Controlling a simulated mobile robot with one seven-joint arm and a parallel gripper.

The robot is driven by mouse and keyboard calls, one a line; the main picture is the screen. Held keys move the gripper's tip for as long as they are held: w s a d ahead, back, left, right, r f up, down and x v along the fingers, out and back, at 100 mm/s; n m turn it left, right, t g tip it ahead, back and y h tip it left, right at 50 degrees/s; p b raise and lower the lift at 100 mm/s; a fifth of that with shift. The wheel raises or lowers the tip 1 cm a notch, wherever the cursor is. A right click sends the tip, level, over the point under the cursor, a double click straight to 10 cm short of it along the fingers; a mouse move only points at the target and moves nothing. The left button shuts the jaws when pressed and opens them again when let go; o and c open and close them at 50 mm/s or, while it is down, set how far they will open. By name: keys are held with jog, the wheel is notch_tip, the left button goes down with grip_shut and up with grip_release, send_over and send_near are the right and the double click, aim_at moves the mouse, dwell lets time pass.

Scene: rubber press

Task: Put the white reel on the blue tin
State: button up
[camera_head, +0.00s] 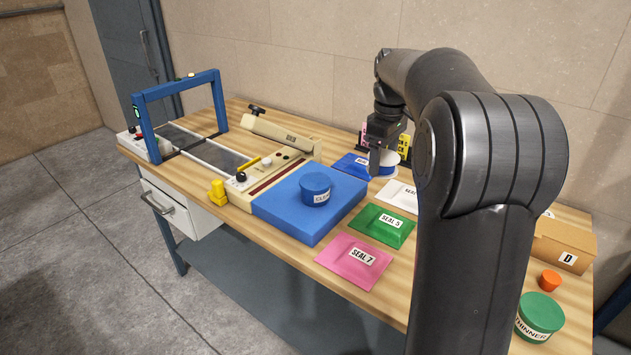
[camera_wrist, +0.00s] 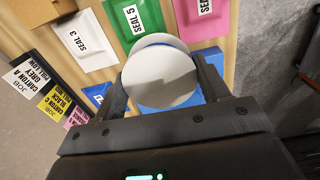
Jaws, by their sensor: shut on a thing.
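The white reel (camera_wrist: 160,76) is between the two fingers of my gripper (camera_wrist: 163,90) in the wrist view, its round white face showing with some blue around its edge. In the head view the reel (camera_head: 390,158) shows partly behind my gripper (camera_head: 377,160), over the back of the bench; whether it touches the bench is unclear. My gripper is shut on the reel. The blue tin (camera_head: 316,188), with a white label, stands upright on a blue block (camera_head: 287,220), left of and nearer than the reel. The tin's top is clear.
Green (camera_head: 381,227), pink (camera_head: 354,261), white (camera_head: 399,196) and blue (camera_head: 352,165) seal packets lie on the bench around the block. A press with a blue frame (camera_head: 178,92) stands left. A green thinner tin (camera_head: 540,315), orange lid (camera_head: 549,280) and carton (camera_head: 565,247) are right.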

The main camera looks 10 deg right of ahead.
jog(key=w+a+r+n, duration=0.1)
jog(key=w+a+n, duration=0.1)
jog(key=w+a, duration=0.15)
send_over(317, 189)
notch_tip(317, 189, down, 7)
jog(key=shift+r, duration=0.15)
jog(key=shift+f, duration=2)
jog(key=shift+f, duration=0.1)
jog(key=o, duration=1.1)
jog(key=shift+c, duration=0.2)
